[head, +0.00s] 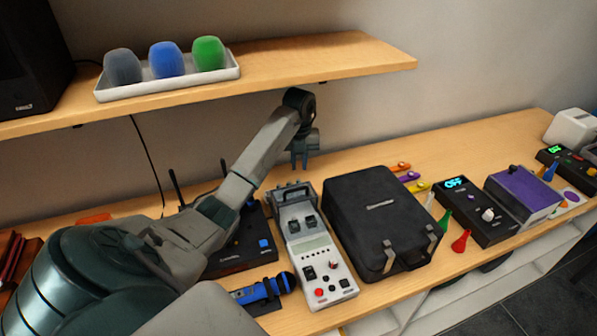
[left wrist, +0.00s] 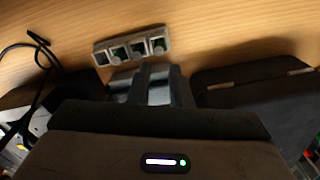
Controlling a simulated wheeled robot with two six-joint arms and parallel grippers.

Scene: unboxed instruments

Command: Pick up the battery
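I cannot pick out a battery for certain. In the left wrist view, a small grey rack (left wrist: 101,57) lies on the wooden table just beyond my fingertips, with several dark round-ended pieces in its slots; I cannot tell whether these are batteries. My left gripper (head: 299,164) hangs above the back end of a grey meter (head: 312,247). In the left wrist view its two dark fingers (left wrist: 160,74) stand apart, with a grey surface showing between them. I see nothing held. My right gripper is not in view.
A black case (head: 375,205) stands right of the meter. A black router-like box (head: 240,250) and a blue microphone (head: 262,290) lie left. A shelf (head: 330,60) overhangs behind, bearing a white tray (head: 170,87). Further right are a black device (head: 478,212) and a purple box (head: 522,193).

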